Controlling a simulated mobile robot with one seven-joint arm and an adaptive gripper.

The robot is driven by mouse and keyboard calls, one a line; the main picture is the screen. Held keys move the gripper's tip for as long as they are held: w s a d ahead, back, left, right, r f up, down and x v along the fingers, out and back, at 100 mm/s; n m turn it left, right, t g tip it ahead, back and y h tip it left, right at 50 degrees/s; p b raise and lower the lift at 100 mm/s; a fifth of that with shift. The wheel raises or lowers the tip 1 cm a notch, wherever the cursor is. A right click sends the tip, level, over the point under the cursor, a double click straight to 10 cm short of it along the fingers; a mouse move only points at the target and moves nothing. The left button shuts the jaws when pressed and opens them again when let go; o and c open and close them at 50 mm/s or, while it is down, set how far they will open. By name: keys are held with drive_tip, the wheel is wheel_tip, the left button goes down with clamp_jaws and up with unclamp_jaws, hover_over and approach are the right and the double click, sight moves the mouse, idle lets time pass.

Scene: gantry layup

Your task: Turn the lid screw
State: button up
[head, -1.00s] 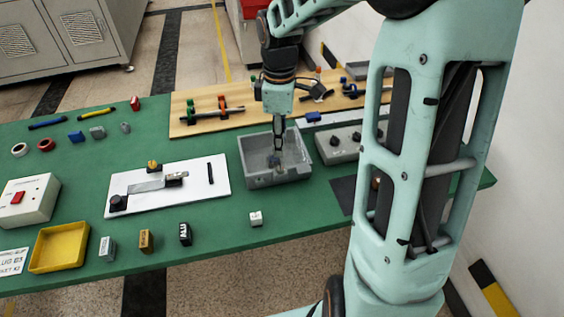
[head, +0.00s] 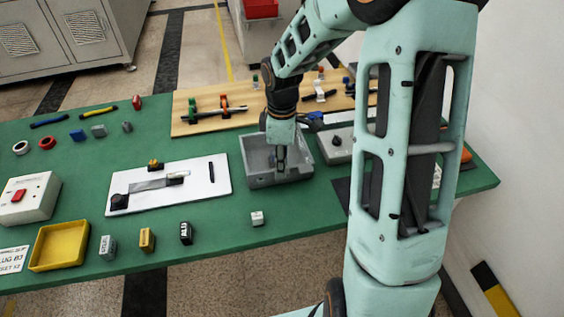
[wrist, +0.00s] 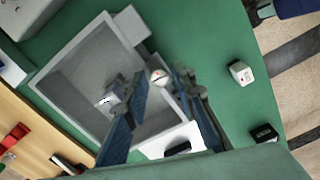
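A grey open box (head: 248,160) stands on the green table; its inside shows in the wrist view (wrist: 75,70). My gripper (head: 281,166) points down over the box's front part. In the wrist view my gripper's (wrist: 153,86) two fingers are apart. A small round whitish piece with a red mark (wrist: 160,77) shows between the fingertips, near the box wall; I see no clear contact. I cannot tell whether it is the lid screw. A small grey and white fitting (wrist: 107,101) lies inside the box, partly hidden by a finger.
A white board (head: 210,186) with a slide fixture lies left of the box. A grey unit with dark knobs (head: 336,155) stands close on the right. A wooden board (head: 195,125) with tools lies behind. A small white cube (head: 257,218) sits in front. Green table is clear around it.

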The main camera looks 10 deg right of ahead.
clamp_jaws()
